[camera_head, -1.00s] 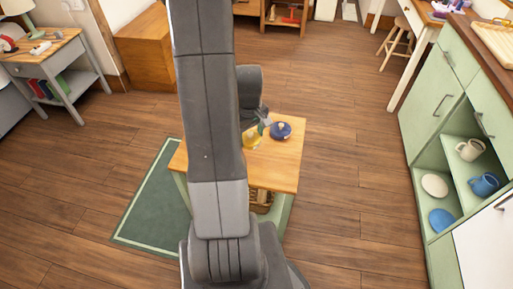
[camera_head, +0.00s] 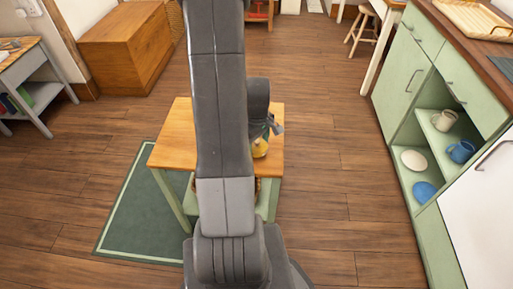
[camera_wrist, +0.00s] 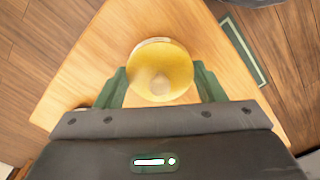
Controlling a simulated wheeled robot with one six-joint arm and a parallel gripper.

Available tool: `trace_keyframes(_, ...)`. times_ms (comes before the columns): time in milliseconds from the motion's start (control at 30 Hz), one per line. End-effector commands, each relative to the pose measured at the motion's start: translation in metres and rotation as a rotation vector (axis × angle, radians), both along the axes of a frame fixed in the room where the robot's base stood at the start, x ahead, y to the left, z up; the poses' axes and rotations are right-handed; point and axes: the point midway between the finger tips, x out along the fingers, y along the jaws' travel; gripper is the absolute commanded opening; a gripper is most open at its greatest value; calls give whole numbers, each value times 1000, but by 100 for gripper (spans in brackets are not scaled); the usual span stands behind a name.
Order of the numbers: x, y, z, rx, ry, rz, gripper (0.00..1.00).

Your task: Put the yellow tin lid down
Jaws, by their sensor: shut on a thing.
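The yellow tin lid (camera_head: 260,149) shows beside my arm, over the right part of a small wooden table (camera_head: 172,143). In the wrist view the round yellow lid (camera_wrist: 178,62), with a knob on top, sits between the two green fingers of my gripper (camera_wrist: 161,84). My gripper is shut on it. The wooden top (camera_wrist: 100,60) lies beneath the lid; I cannot tell whether they touch. My arm hides much of the table in the head view, where my gripper (camera_head: 272,128) is partly seen.
A green rug (camera_head: 140,215) lies under and left of the table. A green cabinet (camera_head: 402,85) with cups and plates stands at the right. A wooden chest (camera_head: 125,45) is at the back left. Floor right of the table is clear.

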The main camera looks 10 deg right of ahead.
Motion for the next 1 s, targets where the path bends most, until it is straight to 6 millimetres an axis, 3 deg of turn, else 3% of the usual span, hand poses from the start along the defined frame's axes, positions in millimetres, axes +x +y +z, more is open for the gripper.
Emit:
trace_keyframes(167, 0, 0, -24, 0, 3, 0, 42)
trace_keyframes(533, 0, 0, -29, 0, 0, 0, 42)
trace_keyframes(567, 0, 0, -27, 0, 0, -1, 69)
trace_keyframes(633, 0, 0, -27, 0, 0, -1, 83)
trace_keyframes(1000, 0, 0, -23, 0, 0, -1, 85)
